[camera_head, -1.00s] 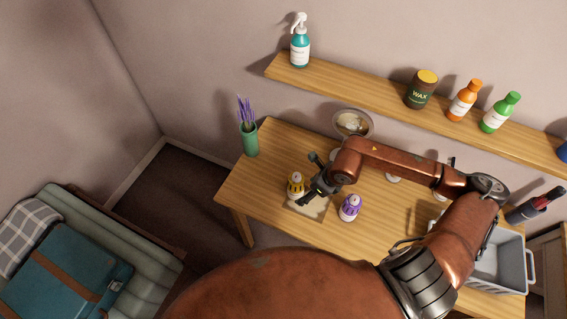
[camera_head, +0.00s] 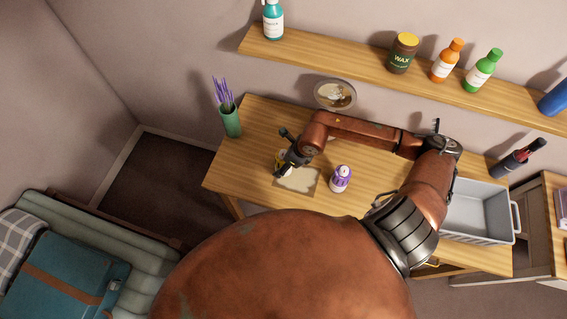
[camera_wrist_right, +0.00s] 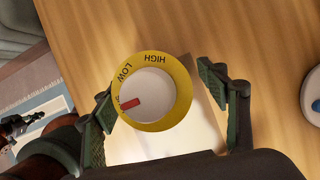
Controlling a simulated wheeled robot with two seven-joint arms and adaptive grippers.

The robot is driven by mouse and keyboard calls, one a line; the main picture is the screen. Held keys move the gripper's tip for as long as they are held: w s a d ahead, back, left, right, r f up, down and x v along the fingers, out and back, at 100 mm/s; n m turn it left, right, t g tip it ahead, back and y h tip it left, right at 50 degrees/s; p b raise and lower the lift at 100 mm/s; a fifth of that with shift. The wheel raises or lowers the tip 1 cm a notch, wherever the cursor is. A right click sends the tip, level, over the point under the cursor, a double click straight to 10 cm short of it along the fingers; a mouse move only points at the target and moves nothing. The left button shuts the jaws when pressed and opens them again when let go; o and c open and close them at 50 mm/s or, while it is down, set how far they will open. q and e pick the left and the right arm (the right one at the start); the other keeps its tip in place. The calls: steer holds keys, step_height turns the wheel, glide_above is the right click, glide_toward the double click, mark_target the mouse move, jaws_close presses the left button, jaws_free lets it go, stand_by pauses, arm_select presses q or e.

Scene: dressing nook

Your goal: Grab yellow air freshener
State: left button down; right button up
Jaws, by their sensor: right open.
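The yellow air freshener (camera_wrist_right: 180,110) shows from above in the right wrist view, with a yellow ring marked LOW and HIGH and a white knob with a red mark. It lies between the two spread fingers of my right gripper (camera_wrist_right: 157,92), with gaps seen at both sides. In the head view my right gripper (camera_head: 283,156) is at the left part of the table and hides most of the yellow air freshener. A purple air freshener (camera_head: 341,181) stands to the right of it. My left gripper is not in view.
A pale square mat (camera_head: 301,181) lies beside the gripper on the wooden table (camera_head: 255,125). A green vase (camera_head: 231,122) stands at the left table edge, a round dish (camera_head: 335,94) at the back, a grey basket (camera_head: 478,211) at the right. A shelf (camera_head: 340,62) holds bottles.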

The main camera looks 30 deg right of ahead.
steer(key=shift+c, duration=0.4)
steer(key=c, duration=1.2)
steer(key=shift+c, duration=0.5)
steer(key=shift+r, duration=0.1)
